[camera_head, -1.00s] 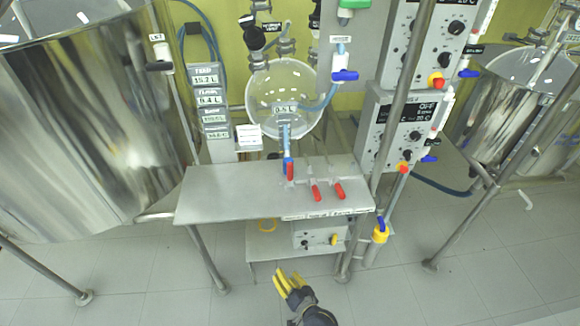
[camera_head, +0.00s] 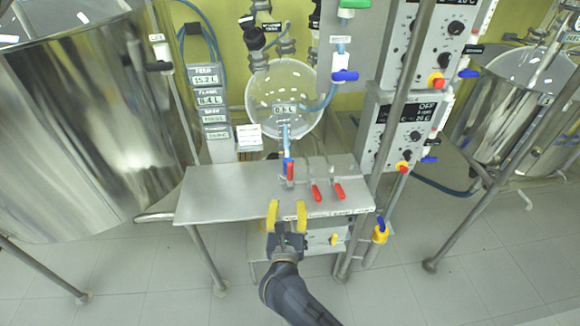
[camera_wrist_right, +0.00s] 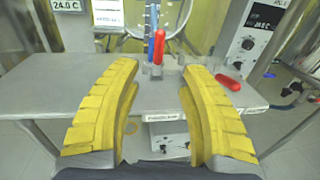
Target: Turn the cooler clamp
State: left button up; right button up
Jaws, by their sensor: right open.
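Several clamps with red handles sit on the steel table: one upright red handle (camera_head: 290,172) below the glass flask, and two lying red handles (camera_head: 316,193) and (camera_head: 339,191) to its right. I cannot read which one is labelled as the cooler clamp. My right gripper (camera_head: 287,209), with yellow fingers, is open and empty at the table's front edge, nearer to me than the upright handle. In the right wrist view the upright red handle (camera_wrist_right: 158,47) shows beyond and between the open fingers (camera_wrist_right: 160,75). My left gripper is not in view.
The steel table (camera_head: 225,200) has bare room at its left. A round glass flask (camera_head: 284,100) hangs behind it. A metal post (camera_head: 400,100) and control boxes (camera_head: 405,130) stand at the right. A large steel vessel (camera_head: 85,120) fills the left.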

aim_at(290, 169)
jog(key=w, duration=0.5)
jog(key=w+d, duration=0.1)
jog(key=w, duration=0.5)
jog(key=w+d, duration=0.1)
jog(key=w, duration=0.4)
jog(key=shift+w+d, duration=0.1)
jog(key=shift+w, duration=0.25)
jog(key=shift+o, duration=0.2)
grip_shut()
